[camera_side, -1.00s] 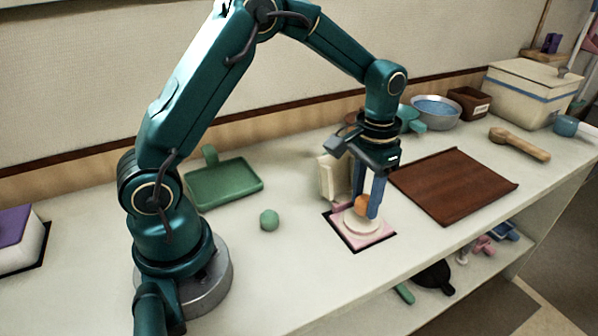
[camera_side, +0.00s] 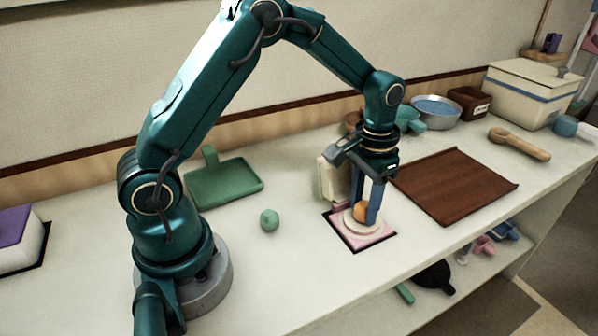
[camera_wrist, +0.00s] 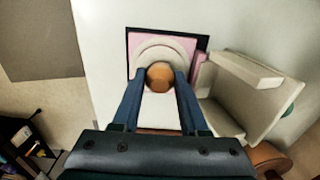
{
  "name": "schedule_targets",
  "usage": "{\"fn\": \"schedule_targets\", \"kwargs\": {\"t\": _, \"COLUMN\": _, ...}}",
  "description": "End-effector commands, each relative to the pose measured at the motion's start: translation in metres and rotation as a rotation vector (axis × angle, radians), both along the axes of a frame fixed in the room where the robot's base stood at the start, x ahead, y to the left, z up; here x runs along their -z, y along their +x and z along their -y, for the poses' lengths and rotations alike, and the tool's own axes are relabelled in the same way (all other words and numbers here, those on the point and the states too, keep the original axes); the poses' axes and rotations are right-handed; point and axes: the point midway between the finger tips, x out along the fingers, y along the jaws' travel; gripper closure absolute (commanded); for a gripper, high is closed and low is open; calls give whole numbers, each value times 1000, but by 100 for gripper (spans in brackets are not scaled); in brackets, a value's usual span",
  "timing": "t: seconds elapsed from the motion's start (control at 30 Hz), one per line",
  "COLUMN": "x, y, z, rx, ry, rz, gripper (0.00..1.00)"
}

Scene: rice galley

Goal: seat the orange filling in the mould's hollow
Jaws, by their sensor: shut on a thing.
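The orange filling (camera_side: 360,211) is a small ball between the fingertips of my gripper (camera_side: 366,208). My gripper is shut on it and points down over the mould (camera_side: 349,224). The mould is a pale round piece on a pink square with a black border. In the wrist view the filling (camera_wrist: 159,76) sits between both blue fingertips (camera_wrist: 159,84), over the middle of the pale mould (camera_wrist: 150,54). The filling appears at the level of the mould's top, but the hollow is hidden under it, so I cannot tell if it touches the bottom.
A cream block-like stand (camera_side: 331,180) is close behind the mould; it also shows in the wrist view (camera_wrist: 235,92). A green ball (camera_side: 269,220) and green tray (camera_side: 222,184) lie to the left. A brown board (camera_side: 455,187) lies right.

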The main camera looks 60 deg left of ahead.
Motion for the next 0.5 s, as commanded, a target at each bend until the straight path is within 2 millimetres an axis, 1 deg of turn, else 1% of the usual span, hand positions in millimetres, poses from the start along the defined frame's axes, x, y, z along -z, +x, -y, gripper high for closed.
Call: {"fn": "schedule_targets", "kwargs": {"t": 0.5, "x": 5, "y": 0, "z": 0, "rx": 0, "ry": 0, "rz": 0, "gripper": 100}}
